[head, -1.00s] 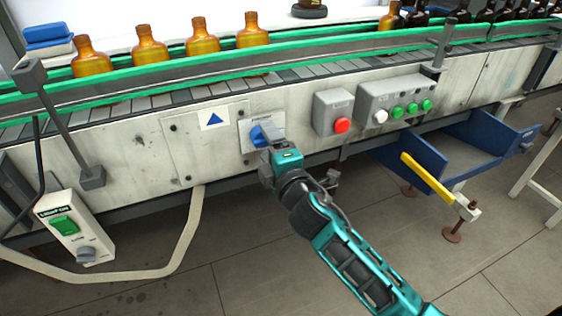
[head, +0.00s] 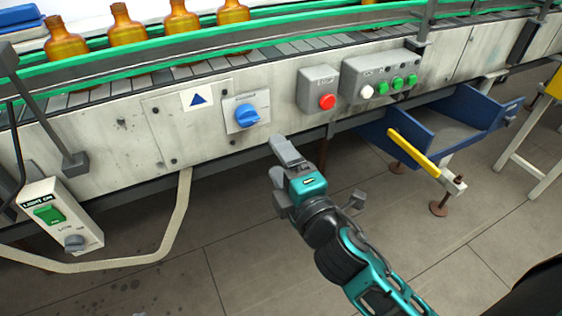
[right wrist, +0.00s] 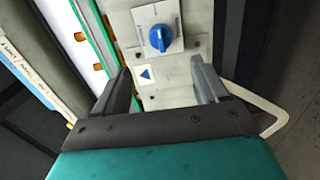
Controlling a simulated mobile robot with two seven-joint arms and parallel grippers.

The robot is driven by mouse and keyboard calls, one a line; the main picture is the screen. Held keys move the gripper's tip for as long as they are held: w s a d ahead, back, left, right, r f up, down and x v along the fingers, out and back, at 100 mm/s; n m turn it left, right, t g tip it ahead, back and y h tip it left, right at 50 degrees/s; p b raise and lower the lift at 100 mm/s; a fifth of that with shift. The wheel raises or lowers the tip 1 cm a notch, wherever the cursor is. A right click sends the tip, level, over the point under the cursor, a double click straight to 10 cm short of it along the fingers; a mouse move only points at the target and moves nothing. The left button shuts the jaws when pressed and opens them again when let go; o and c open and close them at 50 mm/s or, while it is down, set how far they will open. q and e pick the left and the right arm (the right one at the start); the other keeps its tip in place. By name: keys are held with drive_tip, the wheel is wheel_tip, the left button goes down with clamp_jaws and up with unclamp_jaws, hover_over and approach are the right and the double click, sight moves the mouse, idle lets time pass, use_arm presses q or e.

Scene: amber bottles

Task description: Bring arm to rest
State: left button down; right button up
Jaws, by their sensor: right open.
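My right gripper (head: 281,172) is open and empty in the head view, below and to the right of the blue rotary knob (head: 246,115) on the conveyor's front panel. It is apart from the knob. In the right wrist view, the two fingers of my right gripper (right wrist: 163,85) stand apart, with the blue knob (right wrist: 160,38) beyond them on its pale plate. My teal and black right arm comes up from the lower right in the head view. My left gripper is not in view.
The conveyor (head: 215,62) carries several amber bottles (head: 129,33). A red button box (head: 319,88) and a box with green buttons (head: 381,75) sit right of the knob. A blue bin (head: 450,125) with a yellow handle juts out at right. A light-switch box (head: 60,216) hangs at left.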

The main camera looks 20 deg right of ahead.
idle(0.3)
use_arm(q)
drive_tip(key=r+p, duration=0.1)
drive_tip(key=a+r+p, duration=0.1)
drive_tip(key=p, duration=0.1)
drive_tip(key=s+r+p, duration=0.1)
drive_tip(key=p, duration=0.1)
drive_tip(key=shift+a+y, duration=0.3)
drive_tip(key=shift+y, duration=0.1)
use_arm(e)
drive_tip(key=s+f+m+g, duration=0.3)
drive_tip(key=s+f+m, duration=0.2)
drive_tip(key=f+m, duration=0.2)
drive_tip(key=s+f+m+g+y, duration=0.1)
drive_tip(key=s+f+m+g, duration=0.3)
drive_tip(key=f+m, duration=0.4)
drive_tip(key=shift+s+d+f+m, duration=0.3)
drive_tip(key=shift+s+d+f, duration=0.05)
drive_tip(key=shift+s+f, duration=0.6)
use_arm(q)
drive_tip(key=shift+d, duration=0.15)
use_arm(e)
drive_tip(key=shift+d, duration=0.15)
